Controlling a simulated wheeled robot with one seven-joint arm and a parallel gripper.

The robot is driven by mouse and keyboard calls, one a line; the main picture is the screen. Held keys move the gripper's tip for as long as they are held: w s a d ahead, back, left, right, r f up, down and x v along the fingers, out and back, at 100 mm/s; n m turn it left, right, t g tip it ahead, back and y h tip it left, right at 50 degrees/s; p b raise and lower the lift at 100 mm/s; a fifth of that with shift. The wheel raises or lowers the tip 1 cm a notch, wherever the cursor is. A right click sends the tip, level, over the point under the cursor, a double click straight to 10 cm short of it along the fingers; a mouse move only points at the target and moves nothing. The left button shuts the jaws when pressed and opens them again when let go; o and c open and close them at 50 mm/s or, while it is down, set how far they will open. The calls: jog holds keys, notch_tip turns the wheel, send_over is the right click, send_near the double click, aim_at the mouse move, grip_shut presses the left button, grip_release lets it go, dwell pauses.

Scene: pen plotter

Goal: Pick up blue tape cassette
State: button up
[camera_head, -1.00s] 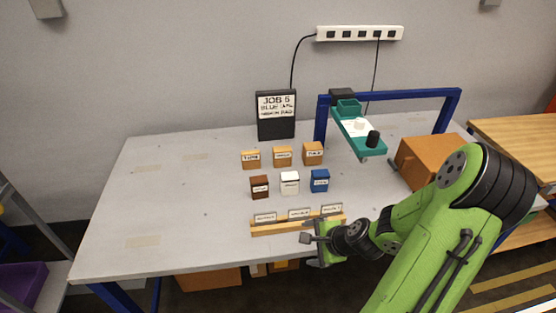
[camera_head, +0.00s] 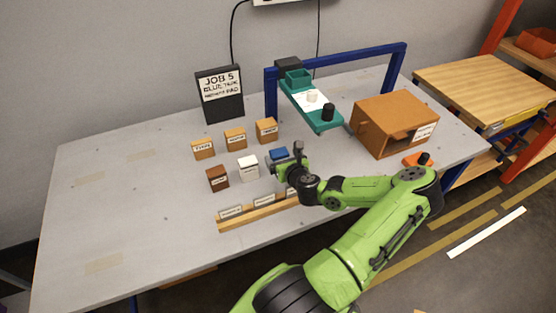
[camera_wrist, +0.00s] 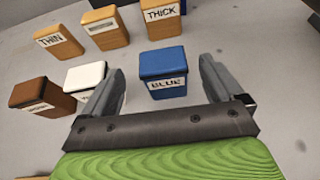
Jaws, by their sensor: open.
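The blue tape cassette (camera_head: 279,154) stands on the grey table at the right end of the front row of small blocks. In the wrist view it is a blue box (camera_wrist: 163,72) with a white label reading BLUE. My gripper (camera_head: 287,160) is at the cassette, partly covering it in the head view. In the wrist view my gripper (camera_wrist: 163,85) is open, with one finger to each side of the cassette's near part. The cassette lies a little ahead of the fingers, and no contact shows.
A white block (camera_head: 247,167) and a brown block (camera_head: 217,178) stand left of the cassette. Labelled orange blocks, including THICK (camera_head: 267,131), stand behind. A wooden rack (camera_head: 240,217) lies in front. The teal plotter carriage (camera_head: 315,110) hangs behind, and an orange-brown box (camera_head: 385,125) stands right.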

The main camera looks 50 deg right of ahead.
aim_at(280, 153)
jog(key=b+x, duration=0.1)
jog(key=x, duration=0.4)
jog(key=shift+w+d+f, duration=0.2)
jog(key=shift+d+f, duration=0.05)
jog(key=shift+d, duration=0.05)
jog(key=shift+s+r, duration=0.1)
jog(key=c, duration=1.1)
